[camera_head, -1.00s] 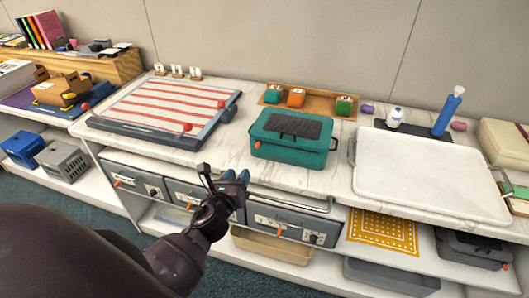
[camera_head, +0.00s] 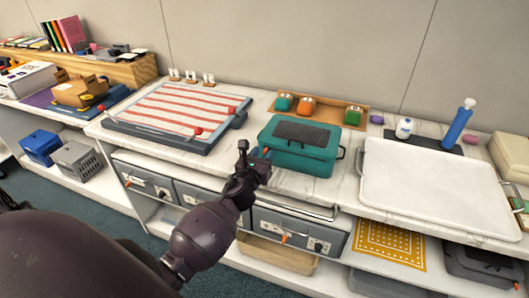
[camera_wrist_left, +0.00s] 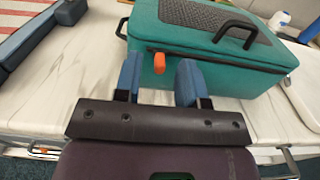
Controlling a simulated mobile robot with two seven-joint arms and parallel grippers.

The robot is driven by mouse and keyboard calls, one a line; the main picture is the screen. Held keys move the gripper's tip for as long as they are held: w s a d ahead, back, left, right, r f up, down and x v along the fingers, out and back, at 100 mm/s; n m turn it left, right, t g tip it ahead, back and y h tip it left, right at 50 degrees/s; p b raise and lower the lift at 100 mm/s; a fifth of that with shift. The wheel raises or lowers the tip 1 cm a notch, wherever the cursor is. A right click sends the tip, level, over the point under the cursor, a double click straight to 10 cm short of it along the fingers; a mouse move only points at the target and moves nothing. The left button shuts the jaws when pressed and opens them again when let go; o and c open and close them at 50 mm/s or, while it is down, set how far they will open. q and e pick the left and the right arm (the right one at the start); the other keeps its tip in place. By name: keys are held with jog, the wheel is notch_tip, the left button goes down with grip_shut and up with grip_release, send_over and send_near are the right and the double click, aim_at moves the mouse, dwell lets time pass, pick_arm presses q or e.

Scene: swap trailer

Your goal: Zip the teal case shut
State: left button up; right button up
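The teal case (camera_head: 305,158) sits on the white marbled counter, with a dark grey textured panel on its lid and a black handle. It also shows in the left wrist view (camera_wrist_left: 215,65). A small orange tab (camera_wrist_left: 159,63), seemingly the zip pull, sticks out near its left front corner; it shows tiny in the head view (camera_head: 267,151). My left gripper (camera_head: 257,158) is at that corner. In the left wrist view its two blue fingers (camera_wrist_left: 158,75) are apart, with the orange tab between and just beyond their tips. My right gripper is not in view.
A red-striped board (camera_head: 182,112) lies left of the case, and a large white tray (camera_head: 435,205) right of it. An organiser with small coloured boxes (camera_head: 305,107) stands behind. Grey drawers (camera_head: 290,228) sit below the counter's front edge.

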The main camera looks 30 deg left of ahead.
aim_at(325, 160)
pick_arm(q)
jog(key=shift+x, duration=0.85)
grip_shut()
jog(key=shift+w+d, duration=0.1)
jog(key=shift+d, duration=0.25)
jog(key=w+d, duration=0.1)
jog(key=d, duration=0.4)
jog(key=w+d+b, duration=0.1)
jog(key=d, duration=0.4)
jog(key=w+d, duration=0.2)
jog(key=d, duration=0.4)
jog(key=shift+d, duration=0.35)
jog(key=shift+c, duration=0.2)
grip_release()
jog(key=shift+o, duration=0.2)
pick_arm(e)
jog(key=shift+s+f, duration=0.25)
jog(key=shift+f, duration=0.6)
